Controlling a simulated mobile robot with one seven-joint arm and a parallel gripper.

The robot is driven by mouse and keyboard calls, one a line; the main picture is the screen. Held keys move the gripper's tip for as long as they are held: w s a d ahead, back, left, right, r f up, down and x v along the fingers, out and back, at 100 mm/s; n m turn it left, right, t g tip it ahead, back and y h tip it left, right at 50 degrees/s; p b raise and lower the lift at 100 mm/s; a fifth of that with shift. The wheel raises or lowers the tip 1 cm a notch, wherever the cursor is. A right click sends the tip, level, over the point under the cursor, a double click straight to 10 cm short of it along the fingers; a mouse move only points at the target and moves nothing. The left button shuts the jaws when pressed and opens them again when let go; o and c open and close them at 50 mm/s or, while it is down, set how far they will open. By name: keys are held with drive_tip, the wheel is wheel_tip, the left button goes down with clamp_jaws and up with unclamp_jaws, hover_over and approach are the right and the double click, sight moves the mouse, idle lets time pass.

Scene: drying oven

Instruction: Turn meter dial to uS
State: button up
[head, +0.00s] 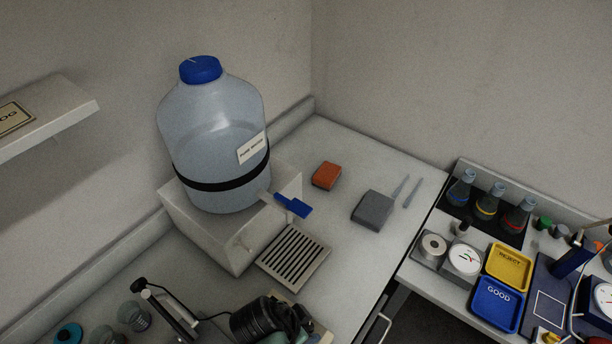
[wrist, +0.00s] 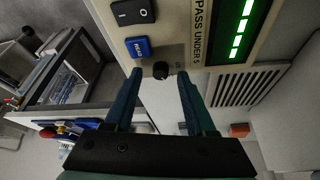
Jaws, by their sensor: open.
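The meter (wrist: 176,25) fills the top of the wrist view, a beige panel with a black rocker switch (wrist: 133,12), a blue READ button (wrist: 138,48) and a lit green display (wrist: 240,30). Its small black dial (wrist: 161,70) sits near the panel's lower edge. My gripper (wrist: 160,75) is open, with one teal finger on each side of the dial. Gaps show between the dial and both fingers. The dial's markings are too small to read, so its setting cannot be told. In the head view, a dark part of my arm at the bottom edge hides most of the meter.
A water carboy (head: 215,135) with a blue tap (head: 293,205) stands behind, above a drip grate (head: 293,258). A probe stand (head: 165,310) and glassware (head: 133,315) are left of my arm.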

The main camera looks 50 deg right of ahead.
drive_tip(key=shift+d+f, duration=0.15)
drive_tip(key=shift+f, duration=0.25)
drive_tip(key=shift+c, duration=0.2)
clamp_jaws()
drive_tip(key=n+p, duration=0.1)
drive_tip(key=n+t+p, duration=0.1)
drive_tip(key=n, duration=0.1)
drive_tip(key=shift+s+r, duration=0.15)
drive_tip(key=shift+s, duration=0.05)
drive_tip(key=n+t+p, duration=0.1)
drive_tip(key=n, duration=0.2)
drive_tip(key=shift+s+p, duration=0.1)
drive_tip(key=shift+p, duration=0.3)
drive_tip(key=n+t+y+p, duration=0.1)
drive_tip(key=n, duration=0.2)
drive_tip(key=n+t+p, duration=0.1)
drive_tip(key=n, duration=0.2)
drive_tip(key=shift+s+d+y, duration=0.15)
drive_tip(key=shift+d+y, duration=0.05)
drive_tip(key=shift+y, duration=0.2)
